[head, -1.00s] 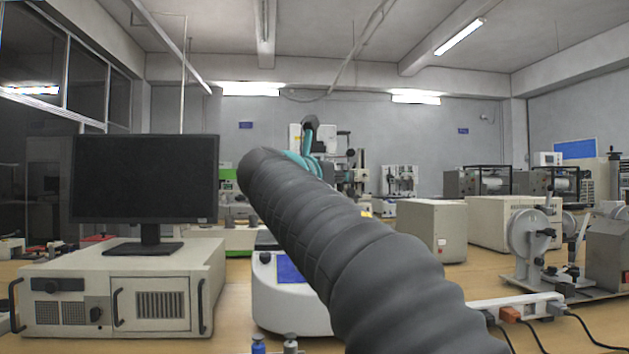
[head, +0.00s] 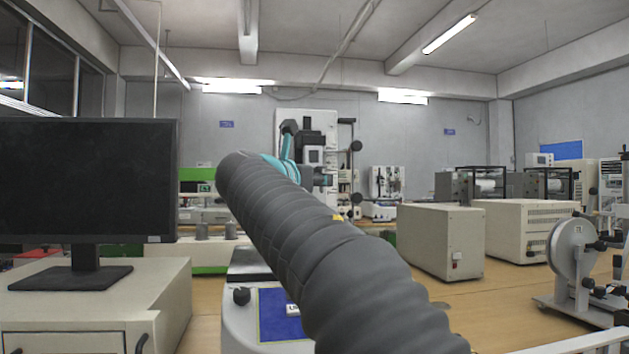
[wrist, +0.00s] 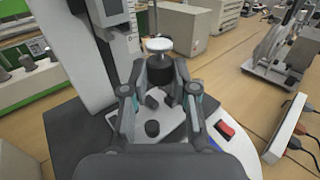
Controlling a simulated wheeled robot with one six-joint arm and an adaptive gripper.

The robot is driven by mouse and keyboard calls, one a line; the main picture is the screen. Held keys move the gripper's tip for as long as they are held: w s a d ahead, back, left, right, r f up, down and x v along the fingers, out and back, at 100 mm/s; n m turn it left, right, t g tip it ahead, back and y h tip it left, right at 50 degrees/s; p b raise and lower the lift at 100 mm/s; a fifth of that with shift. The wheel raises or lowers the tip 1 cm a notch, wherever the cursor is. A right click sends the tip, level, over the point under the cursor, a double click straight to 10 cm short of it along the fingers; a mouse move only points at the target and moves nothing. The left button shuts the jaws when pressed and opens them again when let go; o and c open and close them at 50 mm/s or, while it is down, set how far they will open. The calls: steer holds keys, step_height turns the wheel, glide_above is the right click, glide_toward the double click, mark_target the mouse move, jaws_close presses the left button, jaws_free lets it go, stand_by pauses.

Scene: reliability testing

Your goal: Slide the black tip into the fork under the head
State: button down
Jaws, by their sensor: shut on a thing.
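In the wrist view my gripper (wrist: 161,78) is shut on a black tip (wrist: 160,68) topped by a pale round disc (wrist: 159,44). The tip is upright between the two fingers, above the tester's pale base. The tester's head (wrist: 108,12) is at the upper left of the wrist view, apart from the held tip. I cannot make out the fork under it. In the head view the tester (head: 312,155) shows beyond my grey sleeved arm.
A monitor (head: 85,180) stands on a cabinet at the left. Beige boxes (head: 440,240) and a wheeled device (head: 580,260) stand at the right. The tester's base has a blue panel (head: 282,318) in front. A power strip (wrist: 292,125) with cables lies at the right.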

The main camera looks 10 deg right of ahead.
steer(key=shift+w+f+p, duration=0.15)
steer(key=shift+w+p, duration=0.65)
steer(key=shift+w, duration=1.75)
steer(key=shift+s+a+p, duration=0.1)
steer(key=shift+p, duration=0.2)
steer(key=shift+w+p, duration=0.4)
steer(key=shift+w, duration=0.55)
steer(key=shift+w, duration=0.35)
steer(key=shift+w, duration=0.3)
steer(key=shift+w, duration=1.05)
